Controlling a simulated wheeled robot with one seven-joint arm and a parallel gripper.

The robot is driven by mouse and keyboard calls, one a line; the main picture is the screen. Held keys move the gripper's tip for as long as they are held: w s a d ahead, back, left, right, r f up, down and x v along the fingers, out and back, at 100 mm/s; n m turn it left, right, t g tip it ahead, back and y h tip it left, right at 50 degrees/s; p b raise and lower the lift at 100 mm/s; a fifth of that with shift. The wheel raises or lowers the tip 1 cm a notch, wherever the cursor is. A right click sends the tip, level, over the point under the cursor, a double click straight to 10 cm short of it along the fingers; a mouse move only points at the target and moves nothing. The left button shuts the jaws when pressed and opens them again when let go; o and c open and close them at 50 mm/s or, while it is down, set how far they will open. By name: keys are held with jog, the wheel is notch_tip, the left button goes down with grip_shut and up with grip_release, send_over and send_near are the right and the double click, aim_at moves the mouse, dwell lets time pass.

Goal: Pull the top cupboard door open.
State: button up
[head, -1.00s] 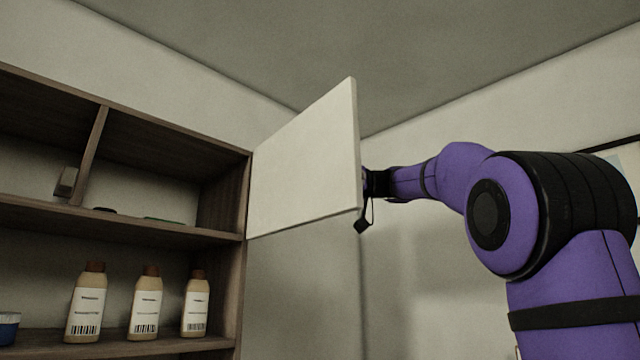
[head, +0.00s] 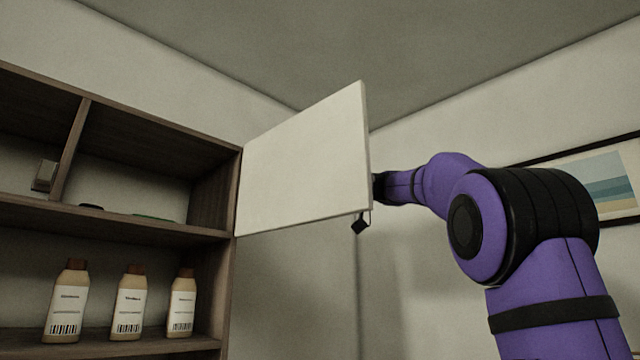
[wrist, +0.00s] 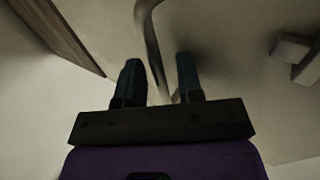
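The top cupboard door (head: 305,165) is a pale flat panel, hinged on the right side of the cupboard. It stands wide open in the head view, with its inner face showing. My gripper is hidden behind the door's outer edge in the head view. In the wrist view my gripper (wrist: 160,70) has its two dark fingers apart, with a curved bar handle (wrist: 153,45) between them. Gaps show on both sides of the bar, so the fingers look open around it rather than clamped.
The brown wooden cupboard (head: 232,190) has open shelves at the left. Several labelled bottles (head: 127,305) stand on the lower shelf. A framed picture (head: 600,185) hangs on the right wall. A small pale block (wrist: 290,48) shows in the wrist view; I cannot tell what it is.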

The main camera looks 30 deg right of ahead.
jog(key=shift+d, duration=0.1)
jog(key=v, duration=1)
jog(key=shift+s+d, duration=0.2)
jog(key=shift+d, duration=0.15)
dwell(0.3)
